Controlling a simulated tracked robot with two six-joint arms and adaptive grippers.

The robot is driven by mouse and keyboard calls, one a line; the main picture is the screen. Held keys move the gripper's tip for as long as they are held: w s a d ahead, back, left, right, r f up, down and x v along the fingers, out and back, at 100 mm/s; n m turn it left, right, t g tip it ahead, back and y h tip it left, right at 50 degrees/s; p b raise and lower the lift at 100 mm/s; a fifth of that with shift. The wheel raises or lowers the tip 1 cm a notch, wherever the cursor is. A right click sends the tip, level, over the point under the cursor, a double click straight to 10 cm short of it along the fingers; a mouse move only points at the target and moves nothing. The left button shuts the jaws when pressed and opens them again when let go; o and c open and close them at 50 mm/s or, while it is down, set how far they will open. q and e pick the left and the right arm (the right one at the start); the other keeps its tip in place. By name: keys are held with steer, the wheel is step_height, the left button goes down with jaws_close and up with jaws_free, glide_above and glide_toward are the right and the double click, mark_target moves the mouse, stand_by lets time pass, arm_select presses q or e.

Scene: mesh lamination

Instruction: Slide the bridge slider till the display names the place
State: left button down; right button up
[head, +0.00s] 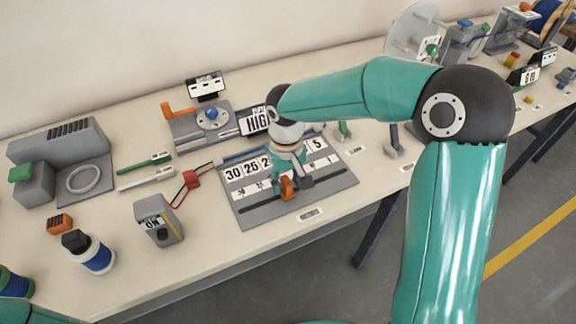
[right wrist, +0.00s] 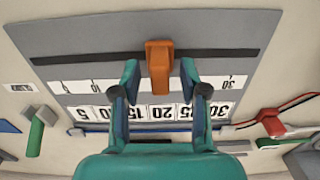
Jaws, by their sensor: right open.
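The bridge slider is an orange knob (head: 287,189) in a dark slot (head: 252,208) along the front of a grey board (head: 335,185) with printed number scales. It also shows in the right wrist view (right wrist: 160,62), near mid-slot. My right gripper (head: 288,178) is over the board at the slider. In the right wrist view its two fingers (right wrist: 159,80) are apart, with the knob between and slightly beyond the tips; contact is unclear. My left gripper is out of view.
A red clip (head: 190,180) with leads lies left of the board, near a grey meter (head: 158,222) reading "ON". A grey device with a blue knob (head: 211,114) stands behind. A green-handled tool (head: 343,131) lies to the right.

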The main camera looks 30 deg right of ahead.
mark_target(287, 180)
step_height(287, 180, up, 12)
steer(key=shift+f, duration=0.25)
stand_by(0.6)
